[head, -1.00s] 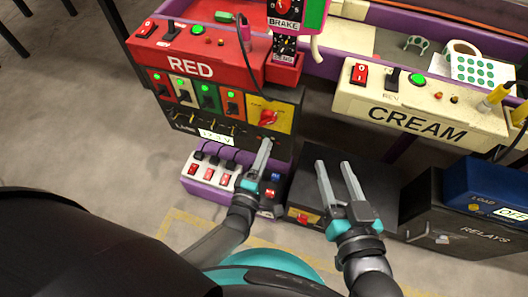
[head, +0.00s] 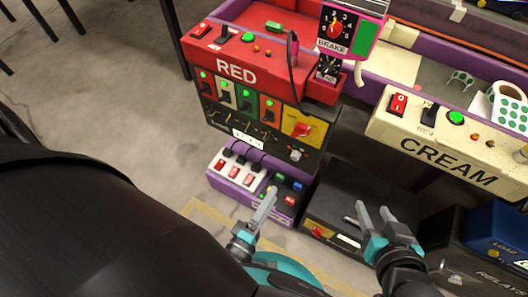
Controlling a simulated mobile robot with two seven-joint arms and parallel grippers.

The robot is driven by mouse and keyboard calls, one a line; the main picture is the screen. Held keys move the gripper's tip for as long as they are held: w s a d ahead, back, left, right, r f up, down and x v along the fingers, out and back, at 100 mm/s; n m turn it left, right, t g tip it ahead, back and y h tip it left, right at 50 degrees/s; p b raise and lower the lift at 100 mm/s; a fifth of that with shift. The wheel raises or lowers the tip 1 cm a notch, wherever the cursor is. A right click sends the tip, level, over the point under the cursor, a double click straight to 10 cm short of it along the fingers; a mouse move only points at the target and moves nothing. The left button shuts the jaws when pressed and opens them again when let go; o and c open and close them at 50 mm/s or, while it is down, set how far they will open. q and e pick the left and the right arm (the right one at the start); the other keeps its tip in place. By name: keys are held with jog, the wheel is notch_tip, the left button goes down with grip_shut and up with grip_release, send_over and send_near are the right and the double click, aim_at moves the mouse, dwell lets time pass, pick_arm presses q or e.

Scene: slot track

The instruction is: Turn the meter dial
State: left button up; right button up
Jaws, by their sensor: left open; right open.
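No dial in the head view bears the word "meter" that I can read. A brake dial (head: 336,26) with a red pointer stands on top of the red console. A smaller dial (head: 328,66) is just below it. A red knob (head: 301,130) sits on a yellow plate low on the console's black front. Another red knob (head: 318,232) is on the black floor box. My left gripper (head: 268,196) is open and empty, below the yellow plate and in front of the purple switch box; its fingers nearly overlap. My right gripper (head: 373,208) is open and empty over the black box.
The red console (head: 215,58) carries several switches. The cream console (head: 448,160) is at the right. The purple switch box (head: 245,206) and black floor box (head: 345,192) stand below. A relay box (head: 455,272) is at the lower right.

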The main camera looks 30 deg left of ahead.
pick_arm(q)
jog(key=shift+s, duration=1.45)
